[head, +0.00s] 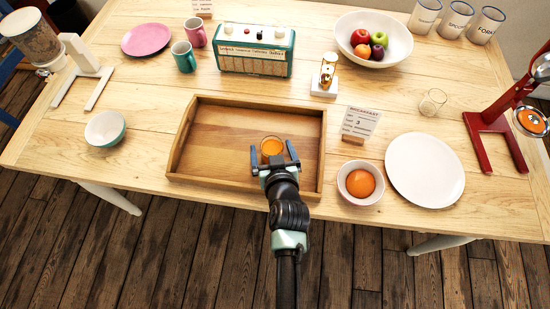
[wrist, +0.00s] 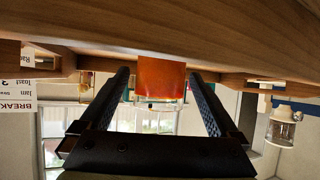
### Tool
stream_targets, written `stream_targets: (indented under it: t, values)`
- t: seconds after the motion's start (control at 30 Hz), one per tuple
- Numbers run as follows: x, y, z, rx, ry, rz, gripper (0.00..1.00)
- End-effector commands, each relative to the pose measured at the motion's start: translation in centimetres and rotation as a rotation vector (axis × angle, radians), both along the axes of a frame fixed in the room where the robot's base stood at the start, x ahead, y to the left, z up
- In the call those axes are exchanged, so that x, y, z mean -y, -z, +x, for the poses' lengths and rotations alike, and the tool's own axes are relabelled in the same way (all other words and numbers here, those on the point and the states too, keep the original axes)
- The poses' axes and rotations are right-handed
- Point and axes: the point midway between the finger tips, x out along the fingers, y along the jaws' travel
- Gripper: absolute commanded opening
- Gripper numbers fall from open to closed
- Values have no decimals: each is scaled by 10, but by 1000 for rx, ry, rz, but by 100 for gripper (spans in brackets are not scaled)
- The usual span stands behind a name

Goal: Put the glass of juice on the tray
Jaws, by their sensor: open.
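The glass of juice (head: 271,146), filled with orange, stands upright inside the wooden tray (head: 211,181), right of its middle and towards the near side. My gripper (head: 272,160) reaches over the tray's near wall, its jaws open just on the near side of the glass. The wrist view is upside down. In it the glass (wrist: 161,76) has its base against the wooden surface and appears between the tips of my gripper's spread fingers (wrist: 158,74). Gaps show on both sides. The near lower part of the glass is partly hidden in the head view.
Right of the tray stand a breakfast card (head: 361,123), a bowl with an orange (head: 352,197) and a white plate (head: 425,170). An empty glass (head: 432,102) stands behind the plate. A teal radio (head: 256,52) is behind the tray. The tray's left half is clear.

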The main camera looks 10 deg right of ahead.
Motion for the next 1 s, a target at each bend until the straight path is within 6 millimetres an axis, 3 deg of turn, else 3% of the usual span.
stream_targets:
  t: [0.6,0.8,1.0]
  values:
    - [-1,-47,-89,-2,0,0,97]
    - [-1,-56,-103,0,-1,0,97]
    - [-1,-62,-102,9,-1,-2,97]
